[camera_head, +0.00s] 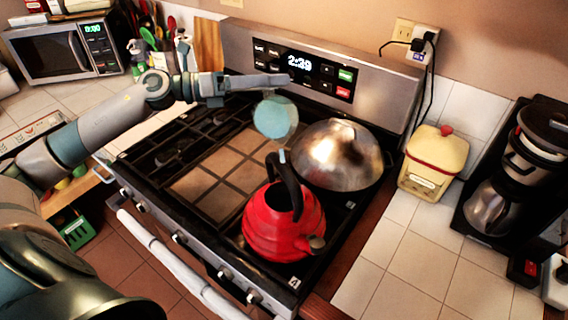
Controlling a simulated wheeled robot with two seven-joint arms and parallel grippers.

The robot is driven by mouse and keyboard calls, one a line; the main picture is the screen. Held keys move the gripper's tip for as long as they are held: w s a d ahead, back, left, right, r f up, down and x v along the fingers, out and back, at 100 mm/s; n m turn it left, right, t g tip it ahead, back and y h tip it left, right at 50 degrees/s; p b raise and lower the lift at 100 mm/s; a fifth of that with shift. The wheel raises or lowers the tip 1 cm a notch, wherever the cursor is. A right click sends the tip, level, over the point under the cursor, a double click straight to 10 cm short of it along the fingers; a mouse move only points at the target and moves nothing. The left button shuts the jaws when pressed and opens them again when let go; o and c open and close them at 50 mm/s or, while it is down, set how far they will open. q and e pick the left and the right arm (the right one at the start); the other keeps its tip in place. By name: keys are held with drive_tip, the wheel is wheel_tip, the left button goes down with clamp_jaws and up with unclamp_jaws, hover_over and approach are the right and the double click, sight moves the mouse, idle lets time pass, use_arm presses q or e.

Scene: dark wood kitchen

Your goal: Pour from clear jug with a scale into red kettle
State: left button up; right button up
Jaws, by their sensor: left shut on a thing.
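The red kettle (284,222) stands upright on the front right of the stove, with its black arched handle up and its spout towards the lower right. My left gripper (280,82) reaches in from the left, above and behind the kettle. It is shut on the clear jug (276,118), which shows as a bluish see-through round shape hanging just below the fingers and looks tilted. A small pale blue patch shows between the jug and the kettle handle; I cannot tell if it is liquid. The jug's scale cannot be made out. My right gripper is not in view.
A domed metal pan or lid (338,154) sits on the stove right behind the kettle. A yellow canister (433,163) and a coffee maker (510,175) stand on the right counter. A microwave (65,48) is at the far left. The stove's middle griddle (215,175) is clear.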

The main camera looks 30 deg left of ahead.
sight(267, 101)
use_arm(q)
drive_tip(key=shift+s+d+r+m, duration=0.15)
drive_tip(key=shift+r+m, duration=0.25)
drive_tip(key=shift+r, duration=0.1)
idle(0.8)
drive_tip(key=shift+f, duration=0.4)
drive_tip(key=f+n, duration=0.1)
drive_tip(key=w+a+f+n+b, duration=0.1)
drive_tip(key=f+n, duration=0.1)
drive_tip(key=shift+w+a+f, duration=0.15)
drive_tip(key=shift+w, duration=0.05)
drive_tip(key=shift+w+a+n+p, duration=0.35)
drive_tip(key=shift+n+p, duration=0.25)
drive_tip(key=shift+n, duration=0.1)
drive_tip(key=f, duration=0.1)
drive_tip(key=f+n+b, duration=0.1)
drive_tip(key=w+f, duration=0.1)
drive_tip(key=shift+a+b, duration=0.35)
drive_tip(key=shift+b, duration=0.05)
drive_tip(key=shift+w+a+f+n, duration=0.15)
drive_tip(key=shift+f+n, duration=0.25)
drive_tip(key=shift+f, duration=0.15)
drive_tip(key=shift+w+a+f, duration=0.1)
drive_tip(key=shift+w+f, duration=0.05)
